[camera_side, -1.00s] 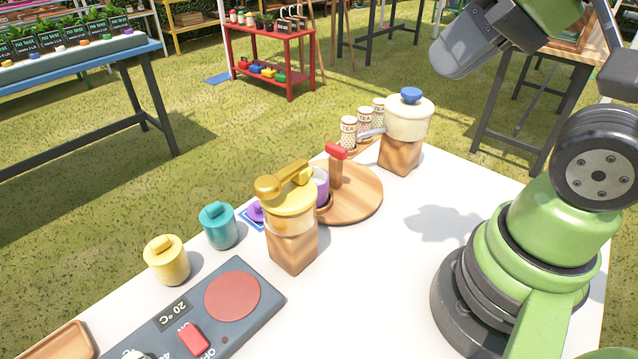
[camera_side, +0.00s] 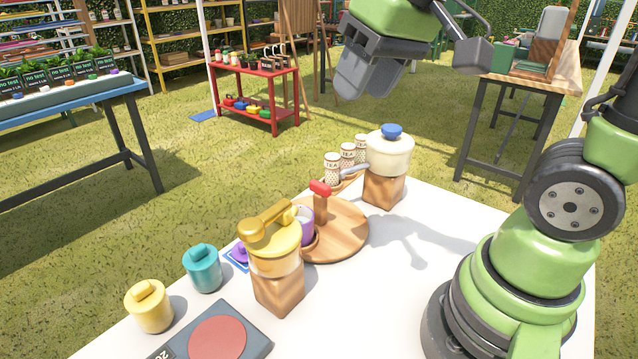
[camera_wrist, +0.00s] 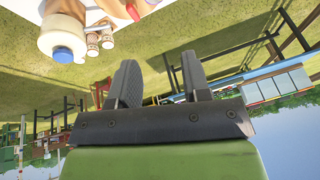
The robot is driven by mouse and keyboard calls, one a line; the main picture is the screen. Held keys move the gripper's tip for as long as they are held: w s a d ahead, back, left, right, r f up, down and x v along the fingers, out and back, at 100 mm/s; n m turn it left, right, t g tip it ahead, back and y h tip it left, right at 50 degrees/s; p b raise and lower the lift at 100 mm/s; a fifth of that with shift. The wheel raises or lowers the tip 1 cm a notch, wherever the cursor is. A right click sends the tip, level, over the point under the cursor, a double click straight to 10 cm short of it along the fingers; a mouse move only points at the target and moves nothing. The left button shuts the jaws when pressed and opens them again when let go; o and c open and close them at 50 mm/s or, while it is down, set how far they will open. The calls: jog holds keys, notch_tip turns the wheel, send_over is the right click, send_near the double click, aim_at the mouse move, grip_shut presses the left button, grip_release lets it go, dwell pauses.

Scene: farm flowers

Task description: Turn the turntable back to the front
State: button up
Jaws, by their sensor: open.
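The round wooden turntable (camera_side: 345,236) lies on the white table, with an upright wooden post and red knob (camera_side: 320,188) on it. A purple cup (camera_side: 304,222) sits at its left edge, partly hidden by the yellow-lidded pot. My gripper (camera_side: 362,82) is open and empty, high above the table's far side, well apart from the turntable. In the wrist view my gripper (camera_wrist: 158,85) shows two spread fingers with nothing between them. The red knob (camera_wrist: 133,10) shows at the top edge of the wrist view; most of the turntable is out of that frame.
A cream pot with blue lid (camera_side: 389,152) stands on a wooden block right of the tea jars (camera_side: 347,158). A yellow-lidded pot (camera_side: 274,250) stands in front of the turntable. Teal (camera_side: 202,268) and yellow jars (camera_side: 149,306) are at left. The table right of the turntable is clear.

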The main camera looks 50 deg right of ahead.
jog(key=w+d+f+n+g, duration=0.1)
jog(key=w+d+f+g, duration=0.15)
jog(key=w+f, duration=0.4)
jog(key=n+g+h, duration=0.1)
jog(key=g, duration=0.1)
send_over(320, 183)
notch_tip(320, 183, down, 5)
notch_tip(320, 183, down, 10)
jog(key=shift+r, duration=0.1)
grip_shut()
